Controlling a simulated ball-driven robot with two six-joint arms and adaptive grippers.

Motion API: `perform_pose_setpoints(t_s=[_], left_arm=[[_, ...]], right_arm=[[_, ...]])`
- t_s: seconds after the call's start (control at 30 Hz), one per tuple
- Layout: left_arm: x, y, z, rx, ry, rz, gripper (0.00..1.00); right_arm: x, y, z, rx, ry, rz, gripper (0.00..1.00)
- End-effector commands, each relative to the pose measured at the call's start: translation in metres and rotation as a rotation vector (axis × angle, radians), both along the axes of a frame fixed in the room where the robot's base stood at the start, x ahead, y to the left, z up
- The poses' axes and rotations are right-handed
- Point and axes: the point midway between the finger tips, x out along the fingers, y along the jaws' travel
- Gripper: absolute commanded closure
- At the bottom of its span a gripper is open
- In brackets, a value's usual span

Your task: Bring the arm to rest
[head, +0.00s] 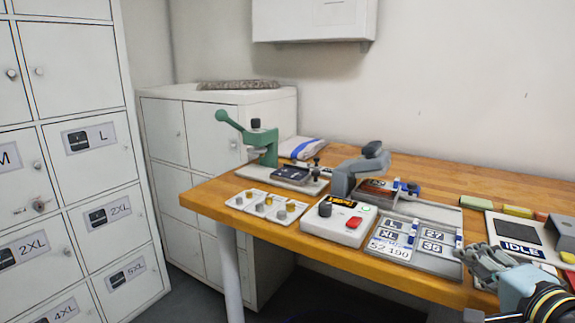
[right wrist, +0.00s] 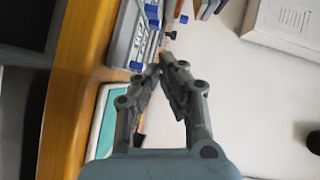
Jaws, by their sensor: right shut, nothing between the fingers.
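My right gripper (head: 474,256) comes in from the lower right in the head view, over the front right of the wooden table (head: 420,173). Its fingers are together and empty. The right wrist view also shows the gripper (right wrist: 166,62), with its fingertips meeting and nothing between them. In the head view the fingertips lie beside the right end of a grey tray (head: 440,262) with number and letter plates; I cannot tell whether they touch it. My left gripper is not in view.
A green lever press (head: 265,143), a white control box (head: 327,227) with a red button, and a grey clamp-like device (head: 345,178) stand on the table. A panel reading IDLE (head: 521,247) lies behind my right gripper. White lockers (head: 75,75) stand at the left.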

Motion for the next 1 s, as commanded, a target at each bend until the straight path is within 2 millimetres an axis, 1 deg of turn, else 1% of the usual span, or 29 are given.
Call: perform_pose_setpoints(t_s=[0.17, 0.27, 0.37, 0.57, 0.7, 0.87, 1.0], left_arm=[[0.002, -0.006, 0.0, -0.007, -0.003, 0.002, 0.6], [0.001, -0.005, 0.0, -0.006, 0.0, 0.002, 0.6], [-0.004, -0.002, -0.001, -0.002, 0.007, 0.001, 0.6], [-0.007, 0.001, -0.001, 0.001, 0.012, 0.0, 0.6], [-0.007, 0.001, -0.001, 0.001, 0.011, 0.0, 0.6], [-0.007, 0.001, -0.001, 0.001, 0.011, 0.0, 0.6], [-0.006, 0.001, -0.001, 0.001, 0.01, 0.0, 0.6]], right_arm=[[-0.018, 0.01, -0.014, -0.142, 0.093, 0.038, 1.0], [-0.033, 0.017, -0.024, -0.248, 0.161, 0.074, 1.0], [-0.053, 0.024, -0.035, -0.379, 0.248, 0.127, 1.0], [-0.105, 0.034, -0.053, -0.658, 0.436, 0.278, 1.0], [-0.146, 0.037, -0.061, -0.839, 0.565, 0.414, 1.0], [-0.193, 0.038, -0.063, -1.003, 0.691, 0.576, 1.0], [-0.23, 0.037, -0.061, -1.11, 0.782, 0.721, 1.0]])
